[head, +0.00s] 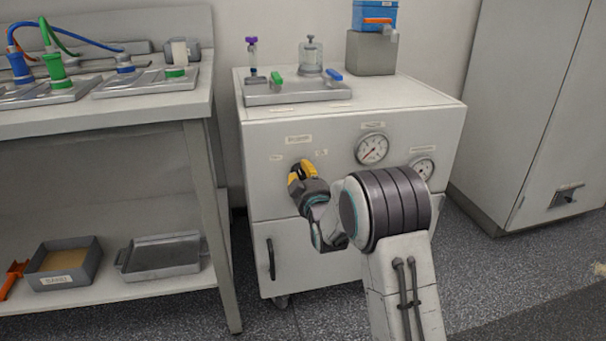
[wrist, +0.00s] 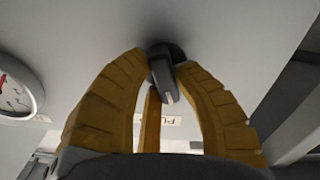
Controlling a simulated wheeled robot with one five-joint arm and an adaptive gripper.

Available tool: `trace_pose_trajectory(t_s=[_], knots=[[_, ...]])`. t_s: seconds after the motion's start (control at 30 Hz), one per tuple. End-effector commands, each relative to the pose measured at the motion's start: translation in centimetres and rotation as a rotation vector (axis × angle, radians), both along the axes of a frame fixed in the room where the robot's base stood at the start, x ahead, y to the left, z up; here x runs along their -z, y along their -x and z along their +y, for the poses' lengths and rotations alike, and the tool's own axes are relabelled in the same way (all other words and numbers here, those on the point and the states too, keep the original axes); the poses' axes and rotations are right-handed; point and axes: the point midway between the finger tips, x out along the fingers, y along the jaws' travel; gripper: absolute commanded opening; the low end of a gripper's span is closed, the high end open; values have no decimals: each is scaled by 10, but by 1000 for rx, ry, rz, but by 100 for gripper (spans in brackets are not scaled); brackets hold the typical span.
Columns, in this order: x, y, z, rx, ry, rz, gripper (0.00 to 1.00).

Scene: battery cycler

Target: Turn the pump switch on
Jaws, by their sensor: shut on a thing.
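The pump switch (wrist: 168,85) is a dark round knob with a grey lever on the cabinet's pale front panel. In the wrist view it sits between the tips of my gripper's (wrist: 163,62) yellow fingers, which are closed on it from both sides. In the head view my gripper (head: 303,170) is against the upper left of the cabinet front (head: 262,190) and hides the switch. A small label (wrist: 171,120) shows partly behind the fingers; its full text is hidden. I cannot tell whether the switch is on or off.
Two gauges, a larger one (head: 371,148) and a smaller one (head: 423,168), are right of my gripper. A tray (head: 300,96) with vials and a blue device (head: 375,17) stand on top. A workbench (head: 100,120) is at left, a tall cabinet (head: 530,100) at right.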

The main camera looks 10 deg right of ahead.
Motion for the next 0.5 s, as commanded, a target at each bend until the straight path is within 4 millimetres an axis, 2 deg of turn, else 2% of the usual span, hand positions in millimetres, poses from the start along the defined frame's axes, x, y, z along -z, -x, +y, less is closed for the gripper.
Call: trace_pose_trajectory(t_s=[0.5], knots=[[3, 0, 0, 0, -479, -2, 0]])
